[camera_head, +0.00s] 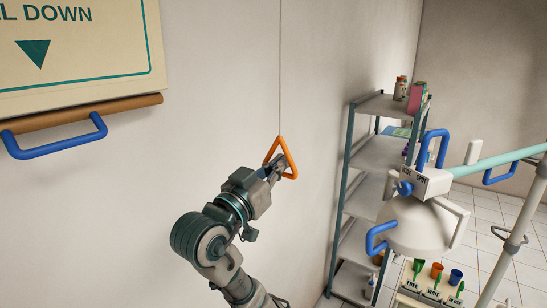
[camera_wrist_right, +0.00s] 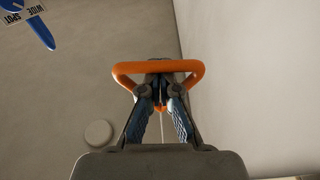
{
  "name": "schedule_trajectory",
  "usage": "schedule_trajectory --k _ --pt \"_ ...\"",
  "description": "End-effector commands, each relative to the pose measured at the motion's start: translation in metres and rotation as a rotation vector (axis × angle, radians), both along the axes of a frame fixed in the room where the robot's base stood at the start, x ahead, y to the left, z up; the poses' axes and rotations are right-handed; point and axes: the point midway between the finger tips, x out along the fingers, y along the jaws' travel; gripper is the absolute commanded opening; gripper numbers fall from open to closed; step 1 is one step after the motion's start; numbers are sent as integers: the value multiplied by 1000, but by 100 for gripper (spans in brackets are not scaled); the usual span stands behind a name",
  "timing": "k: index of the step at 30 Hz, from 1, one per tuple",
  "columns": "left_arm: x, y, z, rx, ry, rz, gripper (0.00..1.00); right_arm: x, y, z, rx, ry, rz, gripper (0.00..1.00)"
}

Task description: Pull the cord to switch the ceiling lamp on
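An orange triangular pull handle (camera_head: 290,161) hangs at the end of a thin cord (camera_head: 280,70) in front of the pale wall. In the head view my right gripper (camera_head: 277,168) is at the handle's lower bar. In the right wrist view the orange handle (camera_wrist_right: 125,72) spans the fingertips. The fingers of my right gripper (camera_wrist_right: 160,88) are close together and appear shut on the bar, though the contact is partly hidden. The cord (camera_wrist_right: 162,130) shows between the fingers. The ceiling lamp itself cannot be identified. My left gripper is not in view.
A shelf rack (camera_head: 373,152) stands right of my arm. A dental lamp head (camera_head: 415,220) with blue handles and several coloured cups are at the lower right. A sign board (camera_head: 90,85) with a blue handle (camera_head: 60,146) hangs left. Free air lies between sign and cord.

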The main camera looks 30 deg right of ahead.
Motion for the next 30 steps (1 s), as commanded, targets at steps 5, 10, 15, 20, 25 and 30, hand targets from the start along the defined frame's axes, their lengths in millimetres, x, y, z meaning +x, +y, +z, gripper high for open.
schedule_trajectory --k 5,10,15,20,25,30 --pt "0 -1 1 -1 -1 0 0 0 0 1 1 2 1 0" --pt "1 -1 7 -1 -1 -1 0 0 0 10 1 2 1 0" --pt "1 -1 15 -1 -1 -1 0 0 0 22 2 3 0 0" --pt "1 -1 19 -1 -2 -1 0 -1 0 29 1 2 0 0" --pt "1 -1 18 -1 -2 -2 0 -1 0 28 1 2 0 0" --pt "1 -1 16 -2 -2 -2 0 -2 2 27 1 1 1 0"
